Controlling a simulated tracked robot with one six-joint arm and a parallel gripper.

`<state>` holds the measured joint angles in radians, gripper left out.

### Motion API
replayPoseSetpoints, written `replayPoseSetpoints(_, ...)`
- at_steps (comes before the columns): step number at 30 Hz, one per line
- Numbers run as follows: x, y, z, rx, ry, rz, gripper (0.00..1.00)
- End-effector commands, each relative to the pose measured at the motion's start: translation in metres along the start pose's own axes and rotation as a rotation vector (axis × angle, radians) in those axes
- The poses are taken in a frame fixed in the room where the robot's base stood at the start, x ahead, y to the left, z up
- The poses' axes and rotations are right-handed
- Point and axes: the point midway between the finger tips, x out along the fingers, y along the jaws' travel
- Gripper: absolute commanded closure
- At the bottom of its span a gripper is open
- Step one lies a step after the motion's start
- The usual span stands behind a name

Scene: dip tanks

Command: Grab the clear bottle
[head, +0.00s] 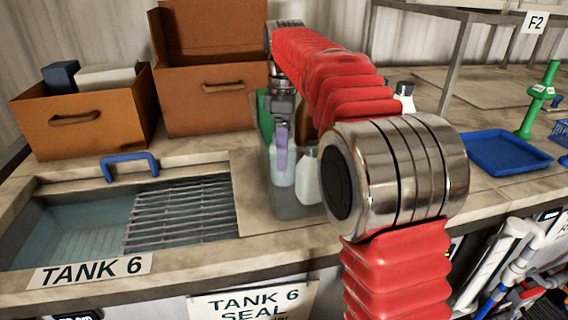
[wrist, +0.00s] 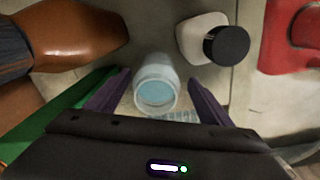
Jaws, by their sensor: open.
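The clear bottle (wrist: 156,84) is see-through with pale blue liquid or tint, and in the wrist view it lies between the two purple fingers of my gripper (wrist: 158,98). The fingers are apart, with a gap visible on both sides of the bottle. In the head view the clear bottle (head: 281,168) stands on the counter right of the tank, with my gripper (head: 282,150) over it. One finger hides part of the bottle there. The bottle's lower part is hidden in the wrist view.
A white bottle with a black cap (wrist: 205,40) stands close by; a brown bottle (wrist: 75,38) and a green object (wrist: 62,112) are at the left. Tank 6 (head: 75,235) with a grating lies left. A blue tray (head: 508,153) lies right. Orange-brown boxes (head: 212,95) stand behind.

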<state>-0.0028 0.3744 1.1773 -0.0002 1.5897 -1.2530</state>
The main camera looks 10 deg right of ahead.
Motion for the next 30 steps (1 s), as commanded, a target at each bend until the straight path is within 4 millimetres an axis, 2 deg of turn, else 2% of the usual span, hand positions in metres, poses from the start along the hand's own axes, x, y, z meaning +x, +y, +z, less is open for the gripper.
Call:
replayPoseSetpoints(4,0.013,-0.001,0.000,-0.001,0.000,-0.001,0.26)
replayPoseSetpoints(17,0.018,0.000,-0.001,-0.002,0.000,-0.001,0.26)
replayPoseSetpoints(30,0.064,0.005,-0.004,-0.002,0.000,0.000,0.26)
